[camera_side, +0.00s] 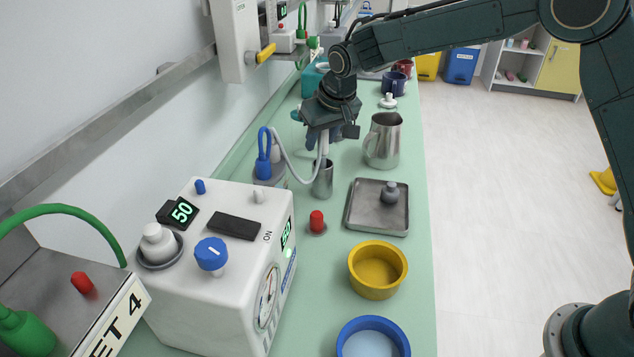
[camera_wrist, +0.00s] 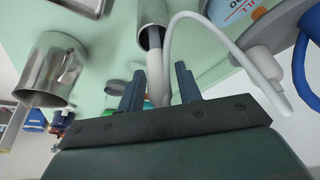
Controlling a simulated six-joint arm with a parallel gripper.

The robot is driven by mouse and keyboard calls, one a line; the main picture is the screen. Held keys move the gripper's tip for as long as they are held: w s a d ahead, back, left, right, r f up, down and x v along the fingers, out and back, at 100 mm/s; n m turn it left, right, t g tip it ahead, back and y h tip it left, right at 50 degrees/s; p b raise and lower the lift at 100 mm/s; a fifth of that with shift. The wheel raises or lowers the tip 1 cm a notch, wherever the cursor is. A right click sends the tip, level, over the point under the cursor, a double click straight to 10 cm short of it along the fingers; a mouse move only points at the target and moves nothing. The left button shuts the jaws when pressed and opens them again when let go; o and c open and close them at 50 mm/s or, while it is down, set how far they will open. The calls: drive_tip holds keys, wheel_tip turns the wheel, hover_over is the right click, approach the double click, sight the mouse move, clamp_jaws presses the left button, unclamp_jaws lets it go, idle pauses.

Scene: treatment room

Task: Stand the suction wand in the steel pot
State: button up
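The suction wand (camera_side: 323,147) is a slim pale grey rod, roughly upright, with a pale hose attached. Its lower end is inside the mouth of the narrow steel pot (camera_side: 322,183), so its tip is hidden. In the wrist view the wand (camera_wrist: 155,75) runs between my fingers into the pot (camera_wrist: 152,14). My gripper (camera_side: 326,128) is above the pot. In the wrist view my gripper (camera_wrist: 159,75) has its fingers spread, with a gap showing on each side of the wand.
The hose (camera_side: 284,158) loops to a blue-topped canister (camera_side: 270,170) on the left. A steel jug (camera_side: 383,141) stands close on the right. A steel tray (camera_side: 361,218) with a small grey item, a red-topped piece (camera_side: 317,220) and a yellow bowl (camera_side: 377,284) are nearer the camera.

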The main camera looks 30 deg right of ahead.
drive_tip(key=shift+o, duration=0.4)
drive_tip(key=shift+r, duration=0.1)
drive_tip(key=shift+s+r, duration=0.15)
drive_tip(key=shift+r, duration=0.35)
drive_tip(key=v, duration=1.1)
